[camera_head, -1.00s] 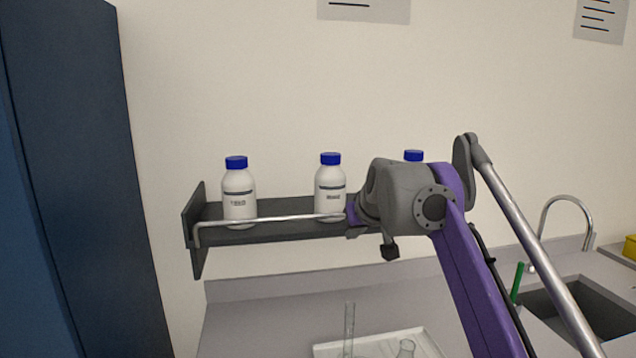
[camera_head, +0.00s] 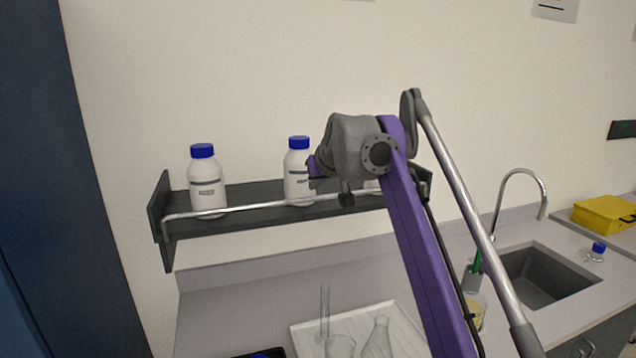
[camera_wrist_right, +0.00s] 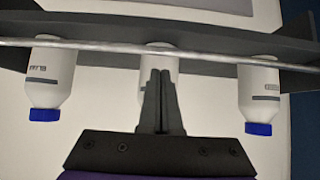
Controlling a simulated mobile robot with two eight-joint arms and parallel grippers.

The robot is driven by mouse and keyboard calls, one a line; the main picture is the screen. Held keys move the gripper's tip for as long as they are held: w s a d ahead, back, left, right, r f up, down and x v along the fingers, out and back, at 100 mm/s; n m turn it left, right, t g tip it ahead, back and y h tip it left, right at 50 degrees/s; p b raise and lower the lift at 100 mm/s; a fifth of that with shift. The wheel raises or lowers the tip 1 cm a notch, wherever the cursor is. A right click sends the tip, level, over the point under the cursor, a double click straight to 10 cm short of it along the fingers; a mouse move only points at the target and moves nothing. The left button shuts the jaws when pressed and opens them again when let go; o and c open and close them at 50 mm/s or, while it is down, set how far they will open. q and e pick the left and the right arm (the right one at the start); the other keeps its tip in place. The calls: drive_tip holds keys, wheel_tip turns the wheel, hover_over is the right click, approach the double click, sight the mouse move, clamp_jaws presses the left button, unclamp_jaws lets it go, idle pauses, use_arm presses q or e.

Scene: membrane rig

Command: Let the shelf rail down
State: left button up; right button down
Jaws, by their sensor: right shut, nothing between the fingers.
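The thin silver shelf rail (camera_head: 250,208) runs along the front of the dark wall shelf (camera_head: 240,228), at about the height of the bottle bases. Its left end bends down at the shelf's left side. My right gripper (camera_head: 313,168) is in front of the middle bottle, above the rail in the picture; its fingertips are mostly hidden there. The right wrist view, which is upside down, shows its fingers (camera_wrist_right: 160,80) shut and empty, apart from the rail (camera_wrist_right: 200,53). My left gripper is not in view.
White blue-capped bottles stand on the shelf: left (camera_head: 207,185), middle (camera_head: 297,185), and one mostly hidden behind my arm. Below, a white tray (camera_head: 305,335) holds glassware. A sink (camera_head: 540,275) and yellow box (camera_head: 603,214) are at right. A tall dark cabinet (camera_head: 40,150) is at left.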

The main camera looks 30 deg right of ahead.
drive_tip(key=x, duration=0.6)
drive_tip(key=shift+f, duration=0.1)
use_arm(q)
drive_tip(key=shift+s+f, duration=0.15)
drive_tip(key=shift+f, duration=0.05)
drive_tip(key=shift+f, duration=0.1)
